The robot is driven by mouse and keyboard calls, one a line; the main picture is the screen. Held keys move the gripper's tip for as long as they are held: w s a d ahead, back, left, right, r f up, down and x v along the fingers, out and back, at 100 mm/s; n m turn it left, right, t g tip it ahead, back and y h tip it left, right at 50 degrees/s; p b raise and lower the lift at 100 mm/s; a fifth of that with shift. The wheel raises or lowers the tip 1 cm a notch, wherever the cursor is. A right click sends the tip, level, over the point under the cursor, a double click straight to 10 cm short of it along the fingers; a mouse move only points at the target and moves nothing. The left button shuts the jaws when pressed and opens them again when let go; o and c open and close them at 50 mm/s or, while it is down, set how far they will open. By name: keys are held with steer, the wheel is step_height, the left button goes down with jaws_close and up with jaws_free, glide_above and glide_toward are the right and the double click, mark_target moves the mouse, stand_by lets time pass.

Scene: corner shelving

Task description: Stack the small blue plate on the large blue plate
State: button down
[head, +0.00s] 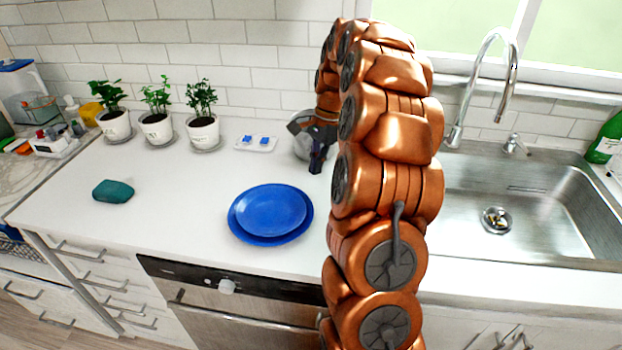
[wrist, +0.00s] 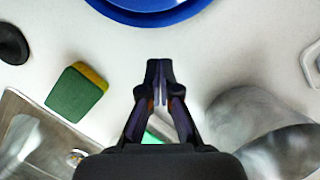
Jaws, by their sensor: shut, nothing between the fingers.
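The small blue plate (head: 271,209) lies on top of the large blue plate (head: 262,240) on the white counter. It sits slightly off-centre, so more of the large plate's rim shows at the front. In the wrist view, the blue edge of the plates (wrist: 150,18) shows at the top. My gripper (head: 316,168) is above the counter, behind and to the right of the plates, apart from them. In the wrist view my gripper (wrist: 159,68) has its fingertips together with nothing between them.
A rounded grey metal object (wrist: 258,130) stands close beside my gripper. A green and yellow sponge (wrist: 77,93) lies on the other side, near the sink (head: 520,215). Three potted plants (head: 158,128), a white tray (head: 255,144) and a teal item (head: 113,191) are left.

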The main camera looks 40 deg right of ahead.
steer(key=b+v, duration=0.1)
steer(key=v, duration=0.5)
steer(key=shift+r, duration=0.2)
